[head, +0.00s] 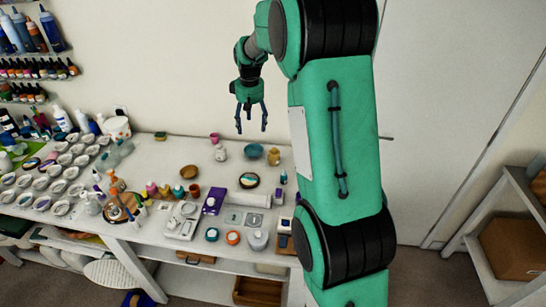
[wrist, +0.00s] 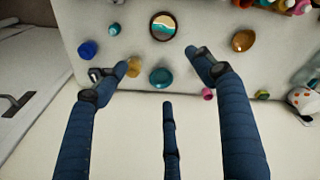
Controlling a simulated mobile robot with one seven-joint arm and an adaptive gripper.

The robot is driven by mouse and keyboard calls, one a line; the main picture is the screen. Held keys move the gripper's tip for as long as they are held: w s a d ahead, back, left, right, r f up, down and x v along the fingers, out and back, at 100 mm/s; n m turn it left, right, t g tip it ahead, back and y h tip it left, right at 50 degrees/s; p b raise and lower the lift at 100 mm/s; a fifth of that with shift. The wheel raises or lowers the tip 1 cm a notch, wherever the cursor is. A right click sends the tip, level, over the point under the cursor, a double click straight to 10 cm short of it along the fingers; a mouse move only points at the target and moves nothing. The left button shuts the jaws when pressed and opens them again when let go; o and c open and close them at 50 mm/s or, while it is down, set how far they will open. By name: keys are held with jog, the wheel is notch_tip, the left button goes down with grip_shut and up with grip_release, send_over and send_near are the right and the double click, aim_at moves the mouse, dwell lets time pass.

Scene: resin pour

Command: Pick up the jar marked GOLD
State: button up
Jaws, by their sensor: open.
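A small gold-yellow jar (head: 274,156) stands near the back edge of the white table, just right of a teal bowl (head: 254,151). No marking on it can be read, so I cannot confirm it says GOLD. In the wrist view a gold-yellow thing (wrist: 133,67), likely the same jar, shows by the left fingertip, left of the teal bowl (wrist: 161,77). My gripper (head: 251,122) is open and empty, pointing down above the back of the table. In the wrist view its fingers (wrist: 162,75) are spread, with the teal bowl between them.
A round coaster (head: 249,180) lies in front of the bowl. Many small dishes (head: 60,208) and bottles crowd the table's left. The wall rises behind the table. A shelf unit (head: 480,245) stands at right.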

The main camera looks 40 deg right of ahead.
jog(key=w+d+f+g+p, duration=0.1)
jog(key=w+d+f+p, duration=0.35)
jog(key=d+f, duration=0.45)
jog(key=p, duration=0.2)
send_over(274, 149)
jog(key=shift+g+y, duration=0.3)
notch_tip(274, 149, down, 7)
jog(key=shift+w+d+f, duration=0.1)
jog(key=shift+w+f, duration=0.05)
jog(key=shift+f, duration=0.1)
jog(key=shift+f, duration=4.2)
jog(key=shift+f, duration=0.1)
jog(key=shift+f+p, duration=0.35)
jog(key=shift+f, duration=2.15)
jog(key=shift+c, duration=0.5)
